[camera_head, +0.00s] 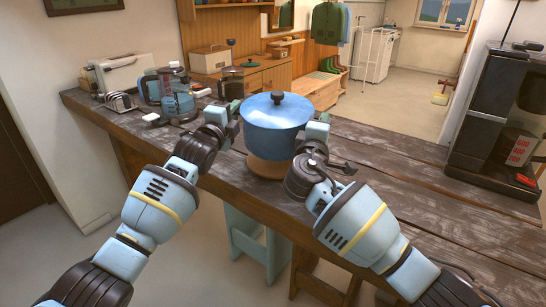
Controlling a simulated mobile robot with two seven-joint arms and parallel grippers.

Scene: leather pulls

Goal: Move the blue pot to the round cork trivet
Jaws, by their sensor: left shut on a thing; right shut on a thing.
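The blue pot (272,138) has a blue lid with a dark knob and is upright in the middle of the head view. My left gripper (236,112) is shut on its left side. My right gripper (307,128) is shut on its right side. The fingertips and the grip points are partly hidden. The round cork trivet (267,168) shows right below the pot, its front part visible. I cannot tell whether the pot touches the trivet or is held just above it.
A dark wooden table (400,165) runs across the view. A toaster (118,75), a toast rack (120,102) and a glass coffee jug (172,95) stand at its left end. A black coffee machine (498,125) stands at the right. The table between pot and machine is clear.

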